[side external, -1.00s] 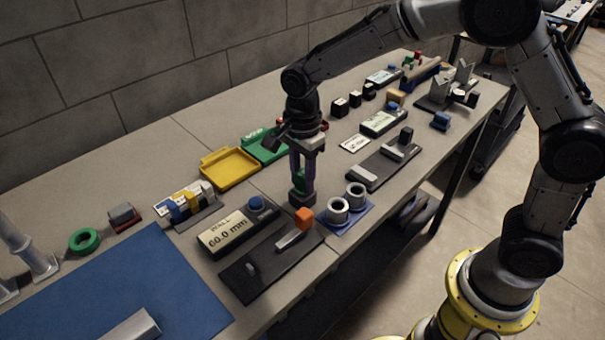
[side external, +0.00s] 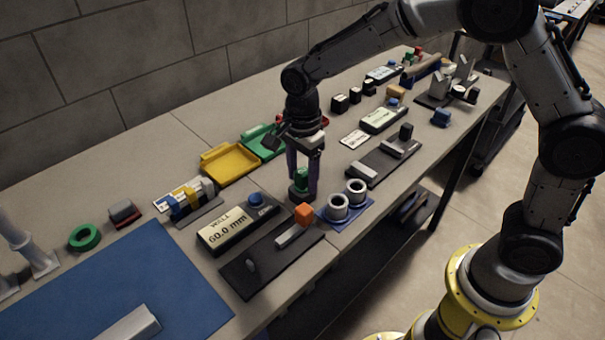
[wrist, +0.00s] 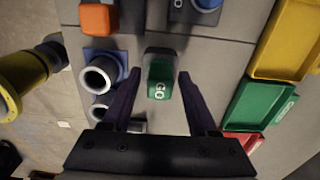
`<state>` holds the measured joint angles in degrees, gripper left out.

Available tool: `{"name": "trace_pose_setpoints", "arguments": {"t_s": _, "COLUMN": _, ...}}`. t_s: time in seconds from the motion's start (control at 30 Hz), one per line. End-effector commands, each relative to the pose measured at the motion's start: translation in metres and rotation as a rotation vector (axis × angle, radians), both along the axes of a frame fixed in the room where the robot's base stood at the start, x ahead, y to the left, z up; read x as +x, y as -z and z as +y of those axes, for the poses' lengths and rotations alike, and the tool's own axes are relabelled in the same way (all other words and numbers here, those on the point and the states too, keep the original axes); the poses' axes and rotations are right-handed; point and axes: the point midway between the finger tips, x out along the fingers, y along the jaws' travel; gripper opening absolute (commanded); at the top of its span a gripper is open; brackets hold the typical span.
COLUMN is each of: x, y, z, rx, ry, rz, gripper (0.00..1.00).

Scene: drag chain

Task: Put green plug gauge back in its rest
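The green plug gauge (wrist: 160,85), marked GO, stands in its dark rest (wrist: 160,53) in the wrist view. In the side view the gauge (side external: 301,178) shows upright above the dark rest (side external: 299,195), partly behind a finger. My gripper (wrist: 158,74) is open, with one purple finger on each side of the gauge and a gap visible on both sides. In the side view my gripper (side external: 304,183) points down over the rest. The lower end of the gauge is hidden inside the rest.
Two grey rings on a blue plate (side external: 345,217) stand close to the right of the rest. Yellow (side external: 230,165) and green (side external: 262,142) trays lie behind.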

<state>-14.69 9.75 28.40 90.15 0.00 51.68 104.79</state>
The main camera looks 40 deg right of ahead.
Motion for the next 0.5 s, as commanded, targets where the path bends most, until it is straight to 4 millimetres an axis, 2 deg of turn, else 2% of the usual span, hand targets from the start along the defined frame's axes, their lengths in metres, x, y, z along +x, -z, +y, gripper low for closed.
{"name": "trace_pose_setpoints", "arguments": {"t_s": 0.33, "x": 0.000, "y": 0.000, "z": 0.000, "rx": 0.000, "ry": 0.000, "rz": 0.001, "gripper": 0.70}}
{"name": "trace_pose_setpoints", "arguments": {"t_s": 0.5, "x": 0.001, "y": -0.015, "z": 0.000, "rx": 0.001, "ry": 0.000, "rz": -0.003, "gripper": 0.70}}
